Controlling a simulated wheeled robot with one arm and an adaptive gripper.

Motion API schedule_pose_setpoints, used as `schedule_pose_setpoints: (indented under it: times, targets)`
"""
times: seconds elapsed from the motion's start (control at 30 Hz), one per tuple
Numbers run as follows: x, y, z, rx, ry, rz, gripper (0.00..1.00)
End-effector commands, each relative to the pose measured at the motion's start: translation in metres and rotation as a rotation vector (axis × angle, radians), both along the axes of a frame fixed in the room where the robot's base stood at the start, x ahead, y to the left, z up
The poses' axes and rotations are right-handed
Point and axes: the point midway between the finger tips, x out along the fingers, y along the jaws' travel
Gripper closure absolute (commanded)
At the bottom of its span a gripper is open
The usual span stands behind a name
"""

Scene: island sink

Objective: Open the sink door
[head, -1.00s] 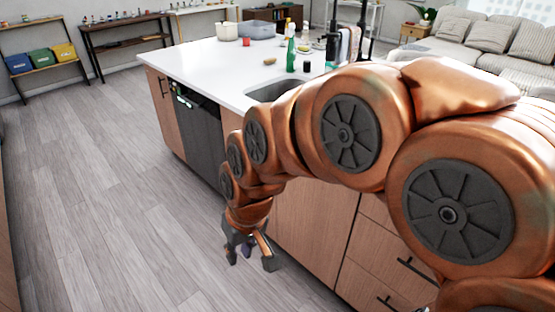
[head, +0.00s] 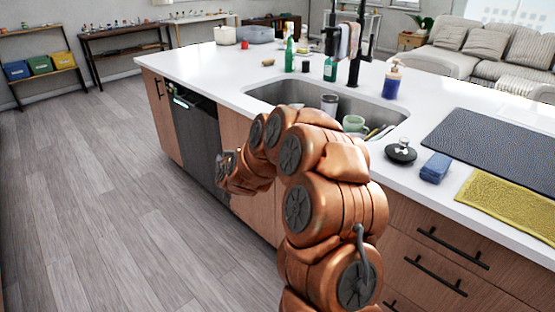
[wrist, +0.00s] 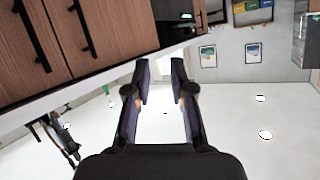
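The sink cabinet's wooden front (head: 240,130) shows beneath the sink (head: 270,93) in the head view, mostly hidden by my arm. In the wrist view, which looks upside down, two wooden doors fill the upper left: one door (wrist: 115,40) has a black bar handle (wrist: 83,25), and a second black handle (wrist: 33,37) is beside it. Both doors look closed. My gripper (wrist: 162,75) is open, with its two dark fingers apart and nothing between them. Its fingers are clear of the handles, to their right in the picture. I cannot make out the fingers in the head view.
A dark dishwasher front (head: 200,140) is left of the sink cabinet. Drawers with black handles (head: 433,277) are at the right. Bottles, a soap dispenser (head: 392,80), a blue sponge (head: 435,168) and mats are on the white counter (head: 230,70). The floor at left is clear.

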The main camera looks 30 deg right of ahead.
Motion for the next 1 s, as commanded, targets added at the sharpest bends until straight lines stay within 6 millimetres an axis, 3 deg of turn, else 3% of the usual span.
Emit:
schedule_pose_setpoints:
  times: [0.03, 0.2, 0.4, 0.5, 0.67, 1.0]
  targets:
    - [0.007, -0.021, -0.019, -0.026, -0.026, -0.054, 0.77]
    - [0.014, -0.090, -0.050, -0.138, -0.128, -0.236, 0.77]
    - [0.002, -0.152, -0.075, -0.271, -0.203, -0.403, 0.77]
    - [-0.005, -0.169, -0.080, -0.318, -0.225, -0.452, 0.77]
    - [-0.009, -0.182, -0.081, -0.351, -0.243, -0.485, 0.77]
    - [0.011, -0.202, -0.081, -0.354, -0.242, -0.487, 0.77]
